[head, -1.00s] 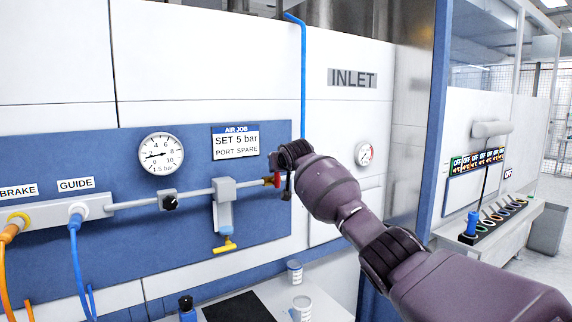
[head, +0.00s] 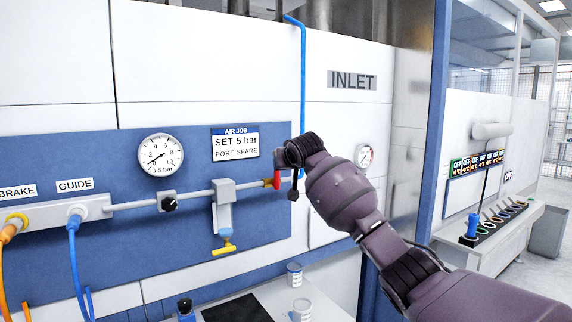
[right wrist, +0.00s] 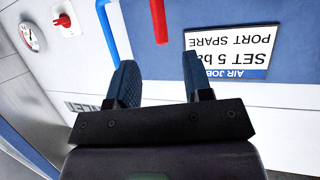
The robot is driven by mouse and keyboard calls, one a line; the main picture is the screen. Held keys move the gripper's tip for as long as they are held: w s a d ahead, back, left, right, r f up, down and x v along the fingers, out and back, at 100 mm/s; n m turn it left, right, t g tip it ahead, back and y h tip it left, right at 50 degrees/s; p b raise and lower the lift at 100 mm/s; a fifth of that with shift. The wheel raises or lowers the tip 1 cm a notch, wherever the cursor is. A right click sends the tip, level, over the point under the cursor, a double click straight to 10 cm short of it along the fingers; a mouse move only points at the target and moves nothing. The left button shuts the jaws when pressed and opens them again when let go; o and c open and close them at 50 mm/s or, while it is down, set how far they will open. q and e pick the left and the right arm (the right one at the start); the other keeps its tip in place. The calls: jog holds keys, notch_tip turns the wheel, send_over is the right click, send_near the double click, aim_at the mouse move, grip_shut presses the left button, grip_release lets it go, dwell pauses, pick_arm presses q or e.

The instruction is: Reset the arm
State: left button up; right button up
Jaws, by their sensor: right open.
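My right gripper (head: 287,172) is in front of the wall panel, close to the red valve lever (head: 277,181) at the right end of the air pipe. In the head view the lever hangs down beside the gripper. In the right wrist view my right gripper (right wrist: 160,82) is open with nothing between its fingers. There the red lever (right wrist: 158,20) lies beyond the fingertips, apart from them. The round pressure gauge (head: 160,154) has its needle pointing to the lower left. My left gripper is not in view.
The blue panel (head: 120,240) carries the AIR JOB sign (head: 235,142), a black knob (head: 169,204) and a yellow drain handle (head: 224,249). A blue pipe (head: 303,80) runs down the wall by my gripper. Cups stand on the bench (head: 270,297) below.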

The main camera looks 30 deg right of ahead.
dwell(0.3)
jog(key=s+a+r+n+t+y, duration=0.2)
jog(key=a+r+n+t, duration=0.25)
jog(key=a, duration=0.25)
jog(key=s+a+f+n+y, duration=0.1)
jog(key=s+a+f, duration=0.15)
jog(key=f, duration=0.45)
jog(key=s+a+f+n+y, duration=0.1)
jog(key=s+a+f, duration=0.15)
jog(key=f, duration=0.45)
jog(key=s+a+f+n+y, duration=0.1)
jog(key=s+a+f, duration=0.15)
jog(key=f, duration=0.45)
jog(key=s+d+f+m+g+h, duration=0.1)
jog(key=s+f+m+g, duration=0.3)
jog(key=s+f, duration=3.1)
jog(key=s+g+h, duration=0.1)
jog(key=s+g, duration=0.1)
jog(key=s, duration=0.2)
jog(key=shift+d+f+h, duration=0.3)
jog(key=shift+d, duration=0.1)
